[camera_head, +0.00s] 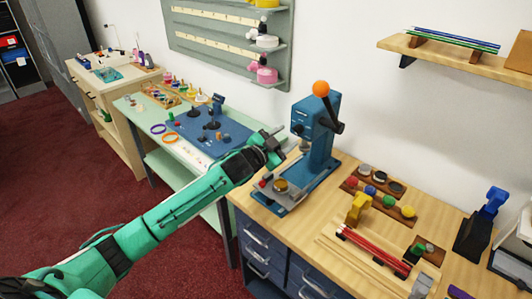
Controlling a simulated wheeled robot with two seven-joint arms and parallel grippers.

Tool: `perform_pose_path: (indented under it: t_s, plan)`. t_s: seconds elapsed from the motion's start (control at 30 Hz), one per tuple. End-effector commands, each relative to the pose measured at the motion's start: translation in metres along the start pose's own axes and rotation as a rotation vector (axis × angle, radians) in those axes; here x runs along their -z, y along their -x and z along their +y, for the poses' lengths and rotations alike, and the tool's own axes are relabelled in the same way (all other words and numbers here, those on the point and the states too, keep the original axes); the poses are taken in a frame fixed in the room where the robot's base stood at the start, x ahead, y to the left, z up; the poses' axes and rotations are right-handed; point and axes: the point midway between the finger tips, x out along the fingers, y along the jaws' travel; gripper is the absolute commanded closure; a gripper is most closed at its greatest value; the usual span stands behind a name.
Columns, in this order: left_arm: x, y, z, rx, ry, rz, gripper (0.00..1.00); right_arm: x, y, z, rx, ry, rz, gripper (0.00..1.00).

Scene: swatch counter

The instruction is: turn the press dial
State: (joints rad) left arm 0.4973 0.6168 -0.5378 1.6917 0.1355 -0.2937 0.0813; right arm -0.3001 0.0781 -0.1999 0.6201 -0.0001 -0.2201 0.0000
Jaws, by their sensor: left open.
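The blue press (316,135) stands on the wooden bench, with an orange ball (321,88) at its top and a dark lever beside it. A round brass-coloured piece (281,186) sits on the press's base plate, with a small red knob near its left end. I cannot tell for certain which part is the dial. My left gripper (286,140) is open, just left of the press column and above the base plate. It seems to hold nothing. Its fingers are small here, and I cannot tell whether they touch the press. My right gripper is out of view.
The wooden bench (262,211) holds wooden racks of coloured knobs, red rods (372,250) and a dark-blue tool (481,225) to the right. A green table (128,104) with a blue board stands behind my left arm. A shelf (455,61) hangs upper right.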

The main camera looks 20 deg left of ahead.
Motion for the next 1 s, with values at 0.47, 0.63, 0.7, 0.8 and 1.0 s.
perform_pose_path:
  t_s: [0.47, 0.63, 0.7, 0.8, 1.0]
  plan:
    - [-0.003, 0.086, 0.002, -0.001, -0.001, -0.002, 0.51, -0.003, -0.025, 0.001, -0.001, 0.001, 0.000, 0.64]
    - [-0.002, 0.097, 0.001, -0.001, 0.000, -0.002, 0.51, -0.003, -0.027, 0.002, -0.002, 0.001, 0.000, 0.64]
    - [-0.001, 0.099, 0.001, -0.001, 0.000, -0.001, 0.51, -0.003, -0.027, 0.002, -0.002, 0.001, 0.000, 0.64]
    - [0.000, 0.100, 0.001, -0.001, 0.000, -0.001, 0.51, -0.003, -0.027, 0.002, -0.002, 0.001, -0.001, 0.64]
    - [-0.001, 0.099, 0.001, -0.001, 0.000, -0.001, 0.51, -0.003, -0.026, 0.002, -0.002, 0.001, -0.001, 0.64]
